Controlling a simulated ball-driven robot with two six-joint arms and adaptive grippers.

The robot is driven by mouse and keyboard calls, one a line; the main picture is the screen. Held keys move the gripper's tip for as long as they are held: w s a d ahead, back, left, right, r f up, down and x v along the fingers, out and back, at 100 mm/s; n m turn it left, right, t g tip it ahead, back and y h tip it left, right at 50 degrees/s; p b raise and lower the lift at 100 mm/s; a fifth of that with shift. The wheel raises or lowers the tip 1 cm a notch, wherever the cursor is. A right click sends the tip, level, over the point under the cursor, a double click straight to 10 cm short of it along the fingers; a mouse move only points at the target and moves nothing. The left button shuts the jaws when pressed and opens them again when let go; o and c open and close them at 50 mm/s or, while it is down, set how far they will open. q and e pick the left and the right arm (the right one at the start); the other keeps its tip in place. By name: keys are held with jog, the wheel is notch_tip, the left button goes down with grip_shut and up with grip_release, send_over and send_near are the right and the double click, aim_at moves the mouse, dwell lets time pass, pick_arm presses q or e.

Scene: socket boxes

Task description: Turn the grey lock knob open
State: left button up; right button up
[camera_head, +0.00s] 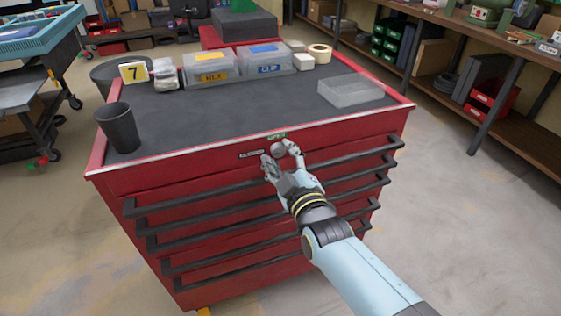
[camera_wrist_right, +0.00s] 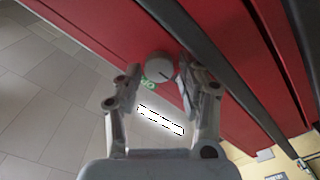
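The grey lock knob (camera_head: 278,149) sits on the upper front face of the red tool cabinet (camera_head: 200,160). A green label (camera_head: 276,136) is just above it and a dark label (camera_head: 251,154) to its left. My right gripper (camera_head: 283,155) is at the knob, its fingers apart on either side. In the right wrist view the round knob (camera_wrist_right: 159,68) shows between the fingertips, with the right finger close to it. I cannot tell whether either finger touches. A dark mark line shows on the knob's face. My left gripper is not in view.
Dark drawer handles (camera_head: 265,185) stick out below the knob. The floor right of the cabinet is clear.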

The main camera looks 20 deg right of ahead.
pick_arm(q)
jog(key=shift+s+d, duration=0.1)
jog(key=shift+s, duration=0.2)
pick_arm(e)
jog(key=shift+w, duration=0.1)
jog(key=shift+c, duration=0.5)
grip_shut()
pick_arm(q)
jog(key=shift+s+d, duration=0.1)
pick_arm(e)
jog(key=m, duration=0.4)
jog(key=shift+m+p, duration=0.3)
jog(key=shift+p, duration=0.05)
jog(key=m, duration=0.4)
jog(key=shift+d+m+p, duration=0.1)
jog(key=shift+m+p, duration=0.2)
jog(key=m, duration=0.4)
jog(key=shift+m, duration=0.3)
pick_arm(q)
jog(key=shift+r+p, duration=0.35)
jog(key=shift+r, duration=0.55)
pick_arm(e)
jog(key=shift+d+m, duration=0.1)
jog(key=shift+m, duration=2)
